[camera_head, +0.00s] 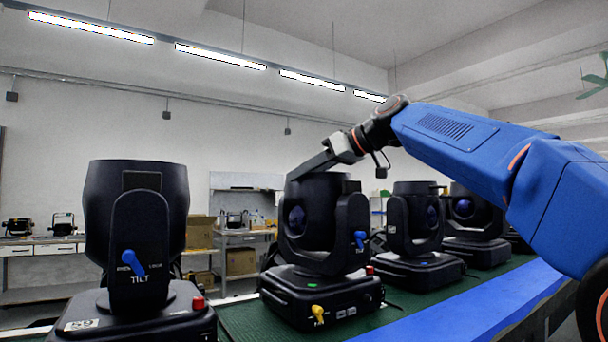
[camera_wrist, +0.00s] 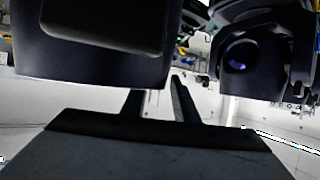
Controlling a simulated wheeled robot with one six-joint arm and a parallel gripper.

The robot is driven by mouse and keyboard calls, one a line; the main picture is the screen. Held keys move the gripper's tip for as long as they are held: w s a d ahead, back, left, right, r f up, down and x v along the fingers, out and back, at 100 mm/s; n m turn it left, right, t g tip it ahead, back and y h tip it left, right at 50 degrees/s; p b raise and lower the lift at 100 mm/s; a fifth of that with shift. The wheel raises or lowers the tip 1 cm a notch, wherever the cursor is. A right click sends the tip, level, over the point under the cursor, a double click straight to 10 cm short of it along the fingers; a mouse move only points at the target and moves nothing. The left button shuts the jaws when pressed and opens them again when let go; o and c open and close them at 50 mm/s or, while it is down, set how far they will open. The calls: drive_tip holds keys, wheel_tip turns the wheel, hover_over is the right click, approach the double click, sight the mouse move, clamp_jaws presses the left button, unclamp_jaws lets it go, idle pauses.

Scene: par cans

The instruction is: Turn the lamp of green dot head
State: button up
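The green dot head is a black moving-head lamp in the middle of the head view. Its lamp housing (camera_head: 312,215) sits in a yoke with a blue lever (camera_head: 360,239), above a base with a green dot (camera_head: 312,286) and a yellow lever (camera_head: 318,314). My gripper (camera_head: 298,174) is at the top of this housing, its fingers slanting down to the left; contact cannot be told. In the wrist view the two fingers stand apart with bright background between them, so my gripper (camera_wrist: 158,95) is open. A dark housing (camera_wrist: 90,45) fills the upper left there.
Another head (camera_head: 136,215) stands at the front left, with a red button on its base. More heads (camera_head: 415,215) stand behind to the right on the green bench top (camera_head: 240,322). A blue strip (camera_head: 470,308) runs along the bench's right. Shelves and boxes stand at the back.

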drive_tip(key=shift+d, duration=0.1)
drive_tip(key=v, duration=1.7)
drive_tip(key=shift+s+d+r, duration=0.1)
